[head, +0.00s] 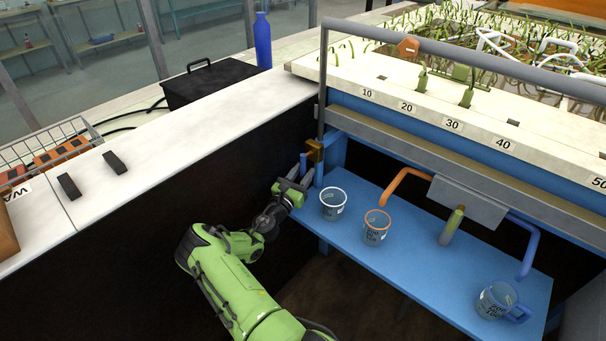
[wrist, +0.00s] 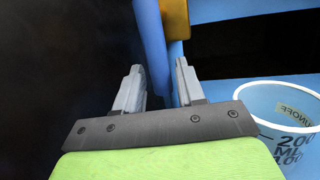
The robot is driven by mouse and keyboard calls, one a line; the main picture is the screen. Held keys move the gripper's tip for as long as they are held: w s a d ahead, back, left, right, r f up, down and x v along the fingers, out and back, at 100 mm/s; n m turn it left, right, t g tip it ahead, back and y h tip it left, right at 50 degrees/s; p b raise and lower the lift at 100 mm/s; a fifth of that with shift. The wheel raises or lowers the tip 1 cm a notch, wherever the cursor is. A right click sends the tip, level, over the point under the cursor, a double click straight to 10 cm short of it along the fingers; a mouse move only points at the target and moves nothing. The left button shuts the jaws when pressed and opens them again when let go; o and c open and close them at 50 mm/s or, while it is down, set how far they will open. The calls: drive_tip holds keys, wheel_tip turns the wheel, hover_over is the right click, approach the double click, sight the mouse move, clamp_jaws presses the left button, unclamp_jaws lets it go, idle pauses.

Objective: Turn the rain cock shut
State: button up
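The rain cock shows as a brass-yellow body (head: 315,150) at the foot of the grey upright pipe, at the left end of the blue bench. It also shows at the top of the wrist view (wrist: 175,18). A blue lever (wrist: 152,45) hangs down beside the brass body, slightly tilted. My gripper (head: 293,186) is at the lever, just left of the bench. In the wrist view its two fingers (wrist: 158,90) stand apart, with the lever's lower end between or just beyond them. I see gaps beside the lever and cannot tell whether either finger touches it.
A clear beaker (head: 333,204) stands close right of my gripper on the blue shelf (head: 400,243). An orange-rimmed beaker (head: 376,227) and a blue-handled jug (head: 497,300) stand farther right. A dark wall (head: 215,165) lies left of the gripper.

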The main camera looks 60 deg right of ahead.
drive_tip(key=shift+o, duration=0.3)
drive_tip(key=a+f+p, duration=0.3)
drive_tip(key=a, duration=1.2)
drive_tip(key=shift+s+a, duration=0.25)
drive_tip(key=shift+s, duration=0.05)
drive_tip(key=shift+r, duration=0.1)
